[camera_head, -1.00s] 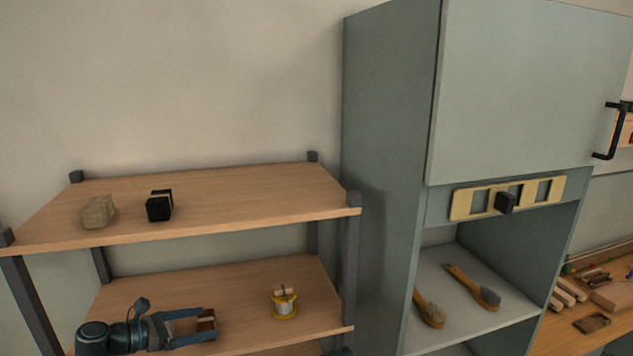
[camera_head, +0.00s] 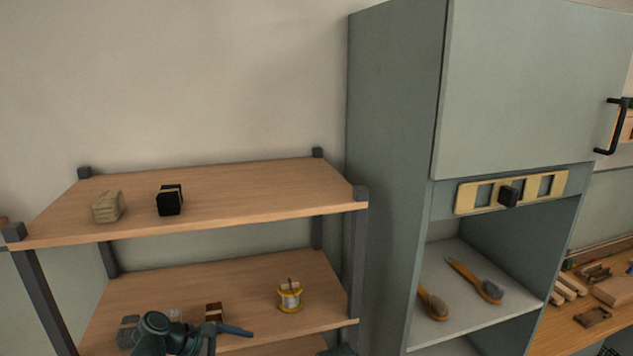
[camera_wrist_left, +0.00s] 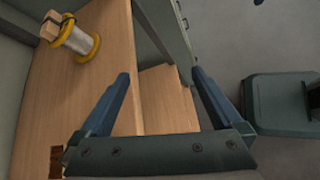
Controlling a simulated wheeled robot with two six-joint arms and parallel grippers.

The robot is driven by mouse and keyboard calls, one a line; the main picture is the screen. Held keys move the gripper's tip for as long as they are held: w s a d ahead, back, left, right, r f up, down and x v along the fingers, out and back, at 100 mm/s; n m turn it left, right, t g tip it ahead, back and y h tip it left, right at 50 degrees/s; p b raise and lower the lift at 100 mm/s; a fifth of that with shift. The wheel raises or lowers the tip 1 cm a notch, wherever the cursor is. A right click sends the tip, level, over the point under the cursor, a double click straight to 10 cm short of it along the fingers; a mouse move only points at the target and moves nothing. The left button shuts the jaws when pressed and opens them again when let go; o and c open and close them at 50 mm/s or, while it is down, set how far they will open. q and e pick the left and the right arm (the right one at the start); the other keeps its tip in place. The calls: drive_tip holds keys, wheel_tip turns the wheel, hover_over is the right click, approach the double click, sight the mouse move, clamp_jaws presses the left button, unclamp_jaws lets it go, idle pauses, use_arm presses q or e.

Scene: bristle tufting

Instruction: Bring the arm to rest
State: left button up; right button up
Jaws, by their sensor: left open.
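My left gripper (camera_head: 228,330) is open and empty at the front edge of the lower shelf board (camera_head: 260,272). In the left wrist view its two blue fingers (camera_wrist_left: 160,76) are spread apart with nothing between them. A small dark brown block (camera_head: 213,311) stands on the lower shelf just behind the gripper, apart from it. It also shows at the lower left of the left wrist view (camera_wrist_left: 56,162). My right gripper is not in view.
A yellow-rimmed spool (camera_head: 290,299) stands right of the brown block. A grey-beige block (camera_head: 128,332) is partly behind my left arm. Two blocks, tan (camera_head: 107,207) and black (camera_head: 169,200), sit on the upper shelf. A cabinet (camera_head: 390,190) holding two brushes stands at right.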

use_arm(q)
drive_tip(key=s+d+f+m+g+y, duration=0.2)
drive_tip(key=s+d+f+m+y, duration=0.4)
drive_tip(key=m, duration=0.5)
drive_tip(key=s+d+f+m+g+y, duration=0.3)
drive_tip(key=s+d+m+y, duration=0.25)
drive_tip(key=s+m, duration=0.4)
wheel_tip(320, 180, down, 11)
drive_tip(key=w+m+b, duration=0.1)
drive_tip(key=b, duration=1)
drive_tip(key=shift+w+h, duration=0.2)
drive_tip(key=shift+h, duration=0.15)
drive_tip(key=shift+m, duration=0.25)
drive_tip(key=shift+c, duration=0.2)
